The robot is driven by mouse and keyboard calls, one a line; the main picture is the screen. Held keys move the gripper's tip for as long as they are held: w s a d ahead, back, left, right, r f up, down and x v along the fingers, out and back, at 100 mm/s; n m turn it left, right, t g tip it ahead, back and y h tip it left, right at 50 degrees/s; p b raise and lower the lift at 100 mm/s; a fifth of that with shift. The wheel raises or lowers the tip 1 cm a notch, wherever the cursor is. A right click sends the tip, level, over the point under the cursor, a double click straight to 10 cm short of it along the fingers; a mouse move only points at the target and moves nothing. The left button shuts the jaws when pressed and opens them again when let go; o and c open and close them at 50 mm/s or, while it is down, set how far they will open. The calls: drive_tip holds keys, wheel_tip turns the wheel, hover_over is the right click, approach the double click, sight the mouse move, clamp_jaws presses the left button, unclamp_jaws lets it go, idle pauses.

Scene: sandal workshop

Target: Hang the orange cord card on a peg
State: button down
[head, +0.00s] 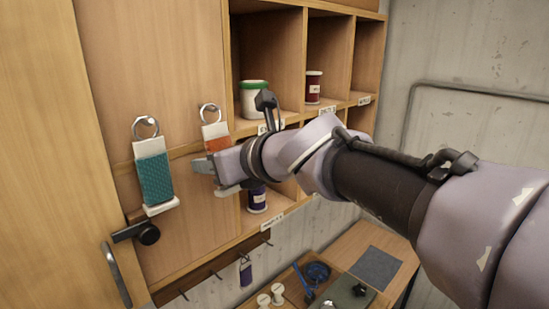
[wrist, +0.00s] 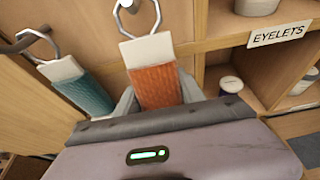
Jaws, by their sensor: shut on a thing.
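The orange cord card (head: 216,138) has white ends and a metal ring at its top; it is upright in front of the wooden panel. My gripper (head: 207,166) is shut on its lower part. In the wrist view the orange card (wrist: 154,80) stands between my two fingers (wrist: 158,95). In the head view its ring shows at a small peg end; I cannot tell whether the ring is around the peg. A teal cord card (head: 155,178) hangs by its ring from a peg to the left; it also shows in the wrist view (wrist: 90,92).
A wooden pigeonhole shelf (head: 268,55) with spools and a green-lidded jar (head: 254,98) stands right of the panel. A black latch (head: 147,234) is below the teal card. A lower bench holds a tray of tools (head: 335,292). Small hooks line a rail below.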

idle(0.4)
drive_tip(key=c, duration=0.6)
unclamp_jaws()
drive_tip(key=shift+c, duration=0.2)
drive_tip(key=p+v, duration=0.3)
drive_tip(key=v, duration=1.4)
drive_tip(key=s+d+f+n+g+h+b, duration=0.1)
drive_tip(key=s+d+f+n+h+b, duration=0.2)
drive_tip(key=f+n+b, duration=0.4)
drive_tip(key=s+d+f+n+g+h+b, duration=0.1)
drive_tip(key=s+d+f+n+b, duration=0.4)
drive_tip(key=f+b, duration=1.9)
drive_tip(key=s+d+f+n+g+h+b, duration=0.1)
drive_tip(key=s+d+f+n+h+b, duration=0.3)
drive_tip(key=f, duration=3.5)
drive_tip(key=s+d+n+b, duration=0.1)
drive_tip(key=n+b, duration=0.4)
drive_tip(key=b, duration=0.6)
drive_tip(key=shift+d+f+n+h+b, duration=0.3)
drive_tip(key=shift+d+b, duration=0.05)
drive_tip(key=shift+b, duration=0.05)
drive_tip(key=shift+s, duration=0.1)
